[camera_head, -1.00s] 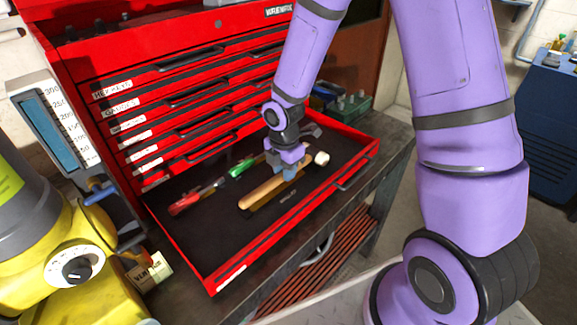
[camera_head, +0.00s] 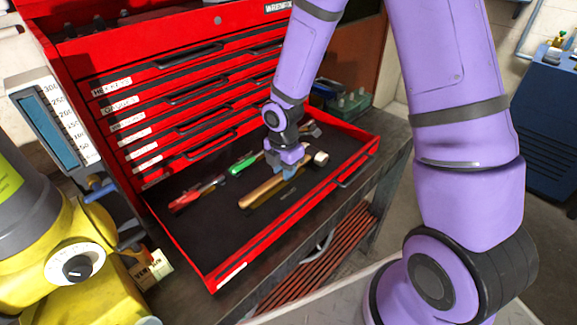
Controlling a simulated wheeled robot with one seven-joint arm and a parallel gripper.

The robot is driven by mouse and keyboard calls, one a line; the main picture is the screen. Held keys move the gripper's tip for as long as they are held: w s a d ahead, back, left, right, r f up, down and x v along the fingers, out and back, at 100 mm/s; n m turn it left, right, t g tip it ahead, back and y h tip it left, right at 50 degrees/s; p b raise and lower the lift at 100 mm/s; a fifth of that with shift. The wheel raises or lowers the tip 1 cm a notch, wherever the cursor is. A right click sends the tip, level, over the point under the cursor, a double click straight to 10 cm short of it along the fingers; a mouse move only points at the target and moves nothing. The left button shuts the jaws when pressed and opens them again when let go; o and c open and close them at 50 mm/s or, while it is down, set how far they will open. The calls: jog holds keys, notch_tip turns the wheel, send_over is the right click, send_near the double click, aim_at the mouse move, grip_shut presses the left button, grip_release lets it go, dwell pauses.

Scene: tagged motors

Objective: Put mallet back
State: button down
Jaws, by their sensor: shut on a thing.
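The mallet has a wooden handle (camera_head: 257,192) and a pale head (camera_head: 321,158). It is in the open bottom drawer (camera_head: 190,243) of the red tool chest, handle toward the lower left and head toward the upper right. My gripper (camera_head: 287,172) points down over the drawer and is shut on the mallet's handle near the head. The fingers hide part of the handle. The mallet is at or just above the drawer's dark floor; I cannot tell if it touches.
A red-handled tool (camera_head: 186,199) and a green-handled tool (camera_head: 243,164) lie behind the mallet in the drawer. The drawer's front left is bare. The closed drawers (camera_head: 170,90) rise behind. A green box (camera_head: 350,105) stands on the bench, and a yellow machine (camera_head: 75,270) is at left.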

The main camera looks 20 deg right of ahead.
jog(key=c, duration=0.8)
grip_release()
jog(key=s+d+r+m+t, duration=0.1)
jog(key=s+d+r+m, duration=0.2)
jog(key=r, duration=0.6)
jog(key=s+r+m+t+h, duration=0.1)
jog(key=s+r+m, duration=0.3)
jog(key=r, duration=0.5)
jog(key=s+d+r+m+t, duration=0.1)
jog(key=s+d+r+m, duration=0.1)
jog(key=r+m, duration=0.45)
jog(key=s+r+m, duration=0.3)
jog(key=s, duration=0.1)
jog(key=s+d+r+m+t, duration=0.1)
jog(key=s+r+m, duration=0.2)
jog(key=s, duration=0.2)
jog(key=s+d+r+m+t+y, duration=0.1)
jog(key=s+r+m, duration=0.2)
jog(key=s, duration=0.1)
jog(key=shift+s+r, duration=0.1)
jog(key=shift+s, duration=0.05)
